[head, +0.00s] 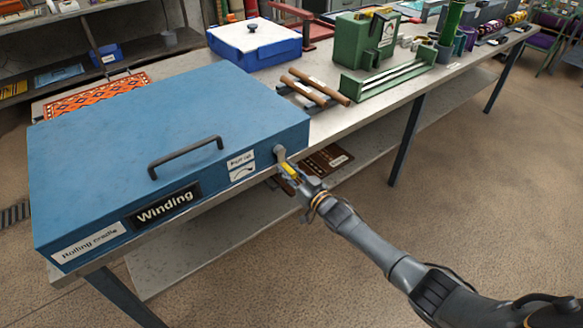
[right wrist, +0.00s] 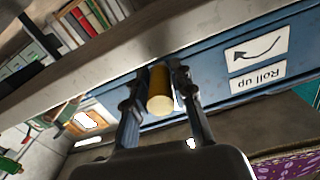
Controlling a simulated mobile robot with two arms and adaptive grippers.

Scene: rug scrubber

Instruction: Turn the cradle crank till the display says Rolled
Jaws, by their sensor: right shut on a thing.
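The rolling cradle (head: 170,120) is a blue box with a dark bar handle on top. Its display (head: 165,205) reads "Winding". The crank (head: 280,154) is at the box's front right corner, with a grey arm and a yellowish grip. My right gripper (head: 289,171) is shut on the crank's grip, low beside the corner. In the right wrist view the grip (right wrist: 160,90) sits between the two fingers, its round end facing the camera. My left gripper is out of view.
A "Roll up" label with a curved arrow (head: 241,165) is beside the crank. An orange patterned rug (head: 95,96) lies behind the cradle. Wooden rollers (head: 318,88), a blue-and-white box (head: 254,42) and a green machine (head: 362,40) stand farther along the bench. Open floor lies at right.

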